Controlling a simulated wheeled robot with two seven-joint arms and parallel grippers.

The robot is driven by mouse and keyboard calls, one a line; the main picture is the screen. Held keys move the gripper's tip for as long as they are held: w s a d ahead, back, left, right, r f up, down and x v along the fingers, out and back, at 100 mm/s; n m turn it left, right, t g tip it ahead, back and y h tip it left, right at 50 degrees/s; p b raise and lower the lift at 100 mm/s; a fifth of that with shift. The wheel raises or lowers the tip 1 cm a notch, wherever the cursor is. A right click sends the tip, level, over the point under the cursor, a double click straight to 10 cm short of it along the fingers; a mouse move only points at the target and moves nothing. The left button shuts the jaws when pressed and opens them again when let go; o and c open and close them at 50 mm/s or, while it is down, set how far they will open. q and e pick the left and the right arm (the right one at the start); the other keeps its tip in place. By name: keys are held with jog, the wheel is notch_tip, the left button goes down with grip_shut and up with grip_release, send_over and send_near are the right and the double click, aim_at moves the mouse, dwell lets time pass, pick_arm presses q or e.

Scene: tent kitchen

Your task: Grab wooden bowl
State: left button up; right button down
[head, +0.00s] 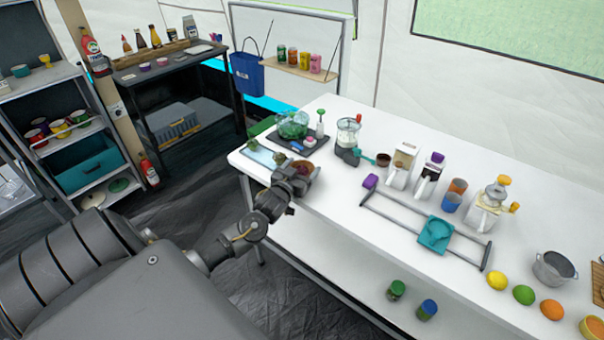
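A dark reddish-brown bowl (304,165), which looks like the wooden bowl, sits near the left end of the white table. It is partly hidden behind my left gripper (297,176). My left gripper is at the bowl's near side, over the table's front edge. Its fingers are small and dark here, so I cannot tell whether they are open, shut or touching the bowl. A smaller brown cup or bowl (383,159) stands further right on the table. My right gripper is out of view.
Beside the bowl are a light blue board (262,155) and a dark tray (283,140) with a green glass vessel. Kitchen appliances, a teal pan-like item (435,235) on a metal frame, several fruits and a grey pot (553,268) stand further right.

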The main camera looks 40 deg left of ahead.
pick_arm(q)
jog(key=c, duration=0.4)
jog(key=shift+c, duration=0.3)
